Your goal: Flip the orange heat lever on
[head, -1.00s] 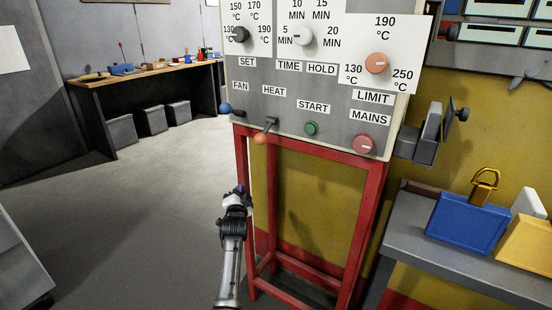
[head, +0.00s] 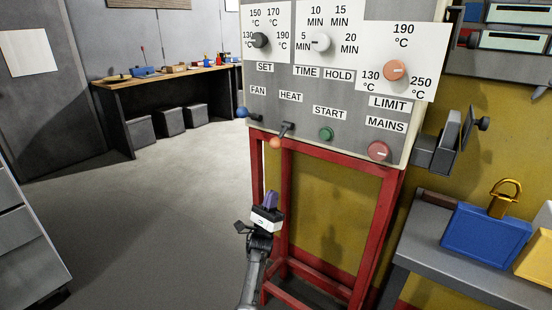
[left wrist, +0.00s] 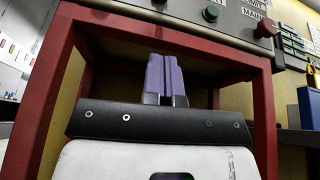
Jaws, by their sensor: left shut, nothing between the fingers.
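The orange-tipped heat lever (head: 277,141) sticks out of the grey control panel (head: 354,95) under the HEAT label, its orange knob hanging low at the panel's bottom edge. My left gripper (head: 269,200) is below the lever, pointing up, apart from it, in front of the red stand. Its purple fingers are shut and empty. In the left wrist view the shut fingers (left wrist: 165,78) point up toward the panel's underside; the orange knob cannot be made out there. My right gripper is not in view.
The blue fan lever (head: 242,112) is just left of the heat lever. The green start button (head: 326,134) and red mains knob (head: 379,150) are to the right. The red stand (head: 390,215) holds the panel. A grey bench (head: 450,265) with a blue box stands at right. Floor at left is clear.

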